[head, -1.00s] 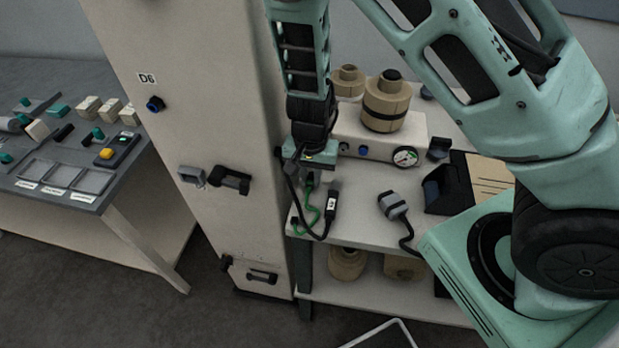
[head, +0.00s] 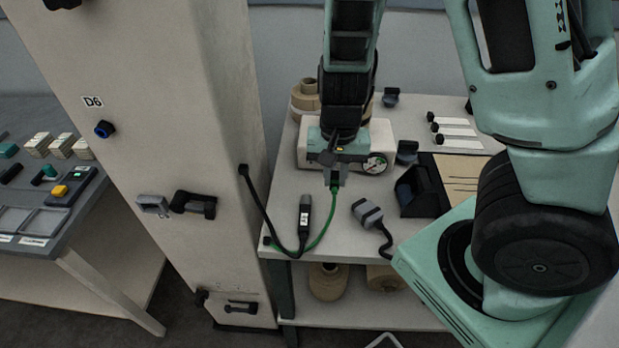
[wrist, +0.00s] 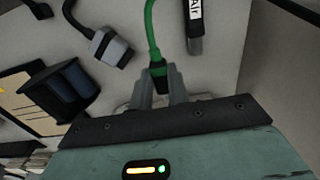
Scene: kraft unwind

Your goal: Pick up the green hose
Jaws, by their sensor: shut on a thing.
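The green hose (head: 327,225) rises in a curve from the left front edge of the bench to my gripper (head: 335,178). In the wrist view the green hose (wrist: 152,28) ends in a black fitting (wrist: 158,70) between my fingers. My gripper (wrist: 158,90) is shut on that end. It is above the bench, in front of the box with the gauge. Whether the hose end is clear of the bench is hard to judge.
A black cable with a labelled connector (head: 304,213) lies just left of the hose. A grey plug (head: 367,213) on a black cable lies to its right. A black holder (head: 418,190) stands further right. The tall cabinet (head: 150,130) bounds the left side.

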